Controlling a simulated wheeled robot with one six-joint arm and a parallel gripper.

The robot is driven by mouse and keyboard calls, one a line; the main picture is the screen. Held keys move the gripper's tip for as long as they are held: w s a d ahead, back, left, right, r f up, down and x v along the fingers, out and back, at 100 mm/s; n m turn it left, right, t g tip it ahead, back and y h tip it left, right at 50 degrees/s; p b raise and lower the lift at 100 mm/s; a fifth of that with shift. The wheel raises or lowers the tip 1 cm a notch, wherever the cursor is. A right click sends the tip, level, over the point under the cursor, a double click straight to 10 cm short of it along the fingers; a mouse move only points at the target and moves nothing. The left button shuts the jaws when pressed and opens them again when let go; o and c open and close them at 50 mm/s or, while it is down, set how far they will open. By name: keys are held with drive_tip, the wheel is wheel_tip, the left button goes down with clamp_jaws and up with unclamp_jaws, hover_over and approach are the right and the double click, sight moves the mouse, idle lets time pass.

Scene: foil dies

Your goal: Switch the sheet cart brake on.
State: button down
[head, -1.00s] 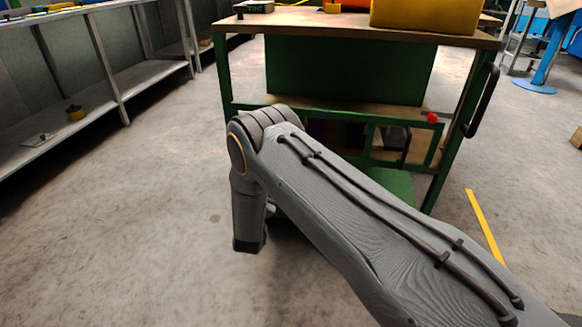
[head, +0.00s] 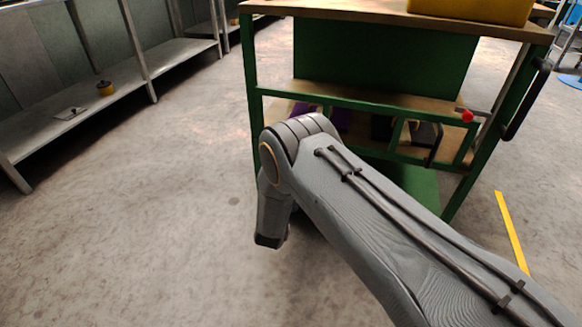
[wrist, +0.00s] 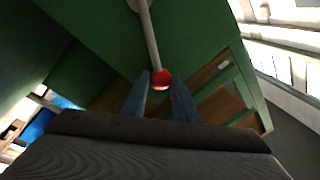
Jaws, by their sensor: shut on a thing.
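In the wrist view, my gripper (wrist: 160,88) is closed on a red knob (wrist: 161,79). The knob sits at the end of a thin grey lever (wrist: 149,35) that runs up in the picture against a green panel. In the head view, the green sheet cart (head: 375,102) with wooden shelves stands ahead. A red knob (head: 467,116) on a short grey rod shows at the right of its front; no fingers show at it. I cannot tell whether it is the knob in my jaws. My fingers are hidden in the head view.
A yellow bin (head: 470,8) stands on the cart top. A black handle (head: 525,98) is on the cart's right side. Metal shelving (head: 120,75) runs along the left, with clear concrete floor between. A yellow floor line (head: 512,232) lies at right.

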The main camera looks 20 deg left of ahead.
drive_tip(key=c, duration=1.5)
unclamp_jaws()
drive_tip(key=shift+s+a+f, duration=0.15)
drive_tip(key=shift+a+f, duration=0.05)
drive_tip(key=shift+f, duration=0.15)
drive_tip(key=shift+o, duration=0.3)
drive_tip(key=shift+d+r, duration=0.15)
drive_tip(key=p+v, duration=0.2)
drive_tip(key=v, duration=0.5)
drive_tip(key=shift+s, duration=0.3)
